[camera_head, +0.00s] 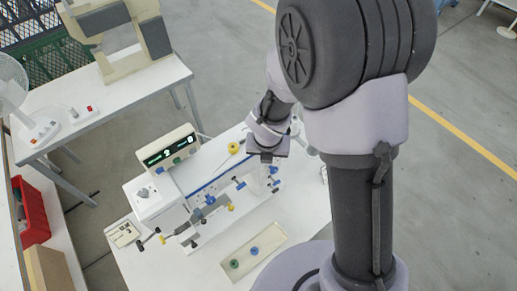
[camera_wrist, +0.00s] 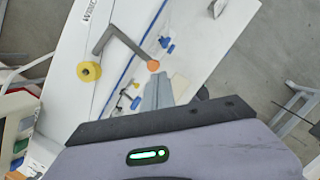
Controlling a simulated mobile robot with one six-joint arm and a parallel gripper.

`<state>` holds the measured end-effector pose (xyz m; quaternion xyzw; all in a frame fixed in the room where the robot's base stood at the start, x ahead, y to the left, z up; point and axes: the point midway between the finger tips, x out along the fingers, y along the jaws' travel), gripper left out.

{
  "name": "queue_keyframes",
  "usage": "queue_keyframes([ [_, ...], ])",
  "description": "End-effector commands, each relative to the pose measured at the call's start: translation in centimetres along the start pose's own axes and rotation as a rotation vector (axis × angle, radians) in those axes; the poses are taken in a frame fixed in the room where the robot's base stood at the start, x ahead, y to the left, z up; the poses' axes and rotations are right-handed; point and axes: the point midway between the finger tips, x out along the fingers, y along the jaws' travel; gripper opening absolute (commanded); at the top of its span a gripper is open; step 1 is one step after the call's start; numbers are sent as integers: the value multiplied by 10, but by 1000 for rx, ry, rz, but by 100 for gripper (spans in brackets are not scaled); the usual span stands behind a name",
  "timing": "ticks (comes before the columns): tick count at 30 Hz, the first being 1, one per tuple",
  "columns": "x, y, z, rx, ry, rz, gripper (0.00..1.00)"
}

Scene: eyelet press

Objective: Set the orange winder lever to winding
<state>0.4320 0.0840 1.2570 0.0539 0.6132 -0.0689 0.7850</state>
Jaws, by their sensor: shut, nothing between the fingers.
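The winder lever shows in the wrist view as a bent grey bar with a round orange end (camera_wrist: 153,66). It lies over the white top of the press (camera_wrist: 135,22), beside a blue line. Partly readable lettering that looks like "Winder" is printed near the top edge. In the head view I cannot make out the orange end, which is near or behind my gripper. My gripper (camera_head: 267,156) is above the press's top.
A yellow round knob (camera_wrist: 89,71) sits left of the lever. A display box (camera_head: 168,148) with green digits stands at the press's back left. A shallow tray (camera_head: 277,236) with small coloured rings lies in front. Another white table (camera_head: 110,98) stands at the upper left.

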Motion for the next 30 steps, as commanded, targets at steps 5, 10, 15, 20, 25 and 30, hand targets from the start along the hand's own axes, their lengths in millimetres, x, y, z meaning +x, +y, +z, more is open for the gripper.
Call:
queue_keyframes([
  [5,2,-5,4,1,-2,0,0],
  [10,2,-4,3,2,-1,0,0],
  [15,2,3,2,3,-1,-1,0],
  [20,1,11,0,3,-1,-1,0],
  [25,1,11,0,4,-1,-1,0],
  [30,1,12,-1,4,-1,-1,0],
])
